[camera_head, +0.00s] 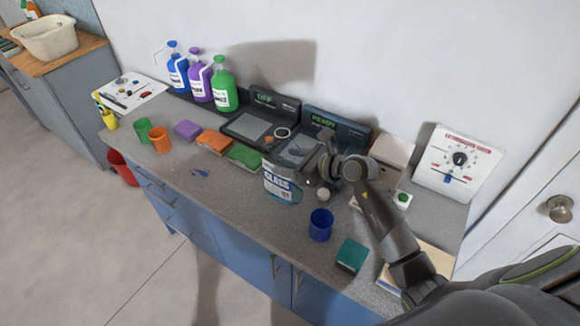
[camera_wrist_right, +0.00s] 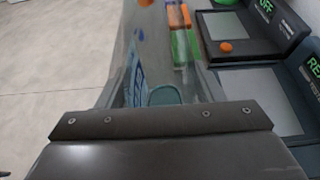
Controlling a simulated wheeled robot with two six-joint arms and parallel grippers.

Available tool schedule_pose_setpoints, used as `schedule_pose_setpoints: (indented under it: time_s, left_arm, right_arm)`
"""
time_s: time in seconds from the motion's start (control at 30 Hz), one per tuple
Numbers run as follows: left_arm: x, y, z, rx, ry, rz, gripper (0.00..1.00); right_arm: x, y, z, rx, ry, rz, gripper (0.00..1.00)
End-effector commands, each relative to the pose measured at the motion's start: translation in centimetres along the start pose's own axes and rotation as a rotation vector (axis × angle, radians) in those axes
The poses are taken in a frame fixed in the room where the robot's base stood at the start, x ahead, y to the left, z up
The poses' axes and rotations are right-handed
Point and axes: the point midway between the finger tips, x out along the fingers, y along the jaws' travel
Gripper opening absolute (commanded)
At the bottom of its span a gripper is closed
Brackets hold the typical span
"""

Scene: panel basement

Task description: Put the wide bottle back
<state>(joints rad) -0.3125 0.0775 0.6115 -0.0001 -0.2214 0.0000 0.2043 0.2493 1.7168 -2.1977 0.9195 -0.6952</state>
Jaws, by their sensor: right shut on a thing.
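The wide bottle (camera_head: 283,187) is clear with a label reading GLASS and bluish liquid at the bottom. It is at the middle of the grey counter, near its front edge. My right gripper (camera_head: 308,163) is shut on its upper part from the right. Whether its base touches the counter is hard to tell. In the right wrist view the see-through bottle (camera_wrist_right: 136,75) fills the space beyond my gripper (camera_wrist_right: 160,112). My left gripper is out of view.
Blue, purple and green (camera_head: 223,85) bottles stand on a dark shelf at the back left. Two dark scales (camera_head: 246,127) stand behind the bottle. Sponges (camera_head: 243,156) and cups lie left. A blue cup (camera_head: 321,225) and teal block (camera_head: 351,256) stand right. Front-left counter is mostly clear.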

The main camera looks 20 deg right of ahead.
Motion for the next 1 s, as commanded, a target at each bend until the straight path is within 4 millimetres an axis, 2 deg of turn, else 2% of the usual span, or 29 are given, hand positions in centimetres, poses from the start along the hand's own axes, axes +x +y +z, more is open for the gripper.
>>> schedule_pose_setpoints:
  time_s: [0.1,0.23,0.57,0.6,0.7,0.77,1.0]
  left_arm:
    - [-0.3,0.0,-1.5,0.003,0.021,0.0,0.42]
    - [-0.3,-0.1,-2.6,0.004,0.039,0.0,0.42]
    - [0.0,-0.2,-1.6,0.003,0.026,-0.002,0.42]
    - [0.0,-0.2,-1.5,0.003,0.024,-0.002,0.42]
    - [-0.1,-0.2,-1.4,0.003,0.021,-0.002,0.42]
    - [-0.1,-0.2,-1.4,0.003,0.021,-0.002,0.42]
    - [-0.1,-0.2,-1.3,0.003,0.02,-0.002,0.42]
  right_arm:
    - [0.7,0.1,-1.5,0.005,0.0,0.002,0.27]
    - [1.0,0.0,-2.3,0.001,-0.002,0.001,0.27]
    - [1.1,0.0,-2.6,0.0,-0.002,0.0,0.27]
    - [1.1,0.0,-2.7,0.0,-0.001,0.001,0.62]
    - [1.1,0.0,-2.6,0.0,-0.001,0.001,0.76]
    - [1.1,0.0,-2.6,0.0,-0.001,0.001,0.83]
    - [1.1,0.0,-2.5,0.0,-0.001,0.001,0.83]
